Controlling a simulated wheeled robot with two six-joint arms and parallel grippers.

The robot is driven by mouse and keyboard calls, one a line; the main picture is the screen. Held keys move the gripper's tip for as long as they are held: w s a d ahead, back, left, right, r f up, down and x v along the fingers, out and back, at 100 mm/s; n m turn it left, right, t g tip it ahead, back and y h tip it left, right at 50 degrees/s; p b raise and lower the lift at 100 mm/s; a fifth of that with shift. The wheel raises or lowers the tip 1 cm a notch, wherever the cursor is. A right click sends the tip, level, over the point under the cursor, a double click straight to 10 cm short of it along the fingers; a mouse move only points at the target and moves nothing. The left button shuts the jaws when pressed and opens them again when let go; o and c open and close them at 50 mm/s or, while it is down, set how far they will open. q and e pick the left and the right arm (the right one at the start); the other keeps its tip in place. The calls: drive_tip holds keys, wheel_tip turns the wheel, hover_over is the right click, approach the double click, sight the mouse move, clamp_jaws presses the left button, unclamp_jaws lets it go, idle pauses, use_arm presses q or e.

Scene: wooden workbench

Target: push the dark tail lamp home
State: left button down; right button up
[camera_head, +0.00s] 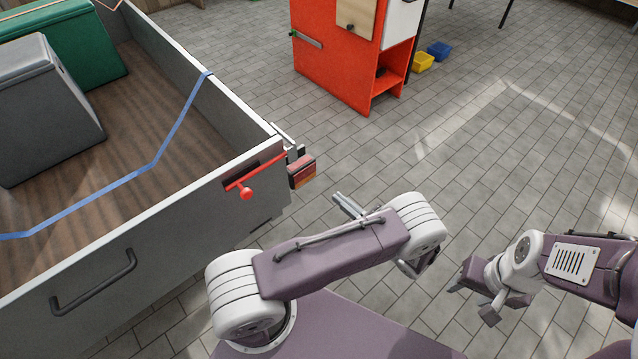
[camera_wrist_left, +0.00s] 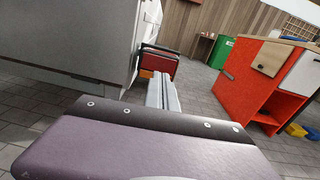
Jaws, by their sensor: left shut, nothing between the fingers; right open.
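The tail lamp (camera_head: 302,172), red and orange in a dark housing, sits at the rear corner of the grey trailer (camera_head: 165,215). No glow shows in it. It also shows in the left wrist view (camera_wrist_left: 159,64), just beyond the fingertips. How deep it sits in its mount cannot be told. My left gripper (camera_head: 347,204) is shut and empty, its fingers pointing toward the lamp; in the head view a gap shows between them. The closed fingers also show in the left wrist view (camera_wrist_left: 162,92). My right gripper (camera_head: 472,298) is open and empty, away from the trailer at the lower right.
A red latch handle (camera_head: 247,192) sticks out beside the lamp. A grey box (camera_head: 45,110), a green box (camera_head: 85,45) and a blue strap (camera_head: 150,165) are in the trailer bed. A red cabinet (camera_head: 335,75) stands behind.

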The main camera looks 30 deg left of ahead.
use_arm(q)
wheel_tip(320, 180, down, 2)
drive_tip(key=b, duration=0.5)
approach(306, 172)
drive_tip(key=shift+m+t, duration=0.3)
drive_tip(key=x, duration=0.6)
drive_tip(key=shift+s+a+f, duration=0.15)
drive_tip(key=shift+a+f, duration=0.25)
drive_tip(key=shift+a+r, duration=0.1)
use_arm(e)
wheel_tip(306, 172, down, 6)
use_arm(q)
drive_tip(key=shift+a, duration=0.1)
use_arm(e)
drive_tip(key=shift+s, duration=0.1)
use_arm(q)
drive_tip(key=shift+a+r, duration=0.1)
drive_tip(key=shift+a, duration=0.25)
drive_tip(key=shift+p+x, duration=0.35)
drive_tip(key=shift+x, duration=0.6)
drive_tip(key=shift+w+d+r, duration=0.1)
drive_tip(key=shift+w, duration=0.15)
use_arm(e)
drive_tip(key=shift+s+d+r, duration=0.1)
drive_tip(key=shift+r, duration=0.2)
